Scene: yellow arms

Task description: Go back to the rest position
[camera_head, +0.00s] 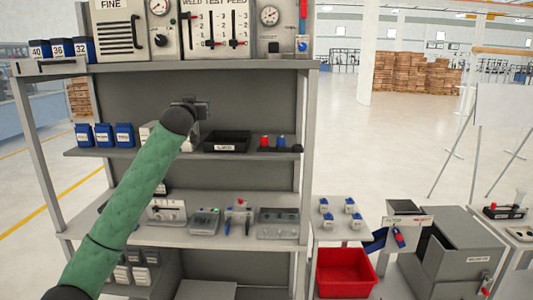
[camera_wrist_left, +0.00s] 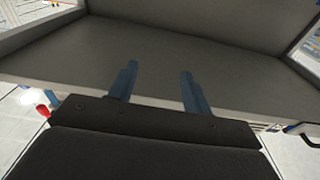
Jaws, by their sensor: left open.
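My left arm, in a green sleeve, comes in from the lower left of the head view. It reaches up in front of the shelf rack (camera_head: 230,68). My left gripper (camera_head: 200,104) is near the middle shelf level, small and partly hidden by the black wrist. In the left wrist view, the two blue-grey fingers of the gripper (camera_wrist_left: 157,90) stand apart with nothing between them. A plain grey surface (camera_wrist_left: 200,50) fills most of that view beyond the fingers. My right gripper does not show in either view.
The middle shelf holds blue boxes (camera_head: 104,134), a black tray (camera_head: 226,141) and red and blue items. The lower shelf holds several small devices (camera_head: 204,221). At right are a red bin (camera_head: 344,272) and a grey box (camera_head: 460,250). Open floor (camera_head: 400,140) lies behind.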

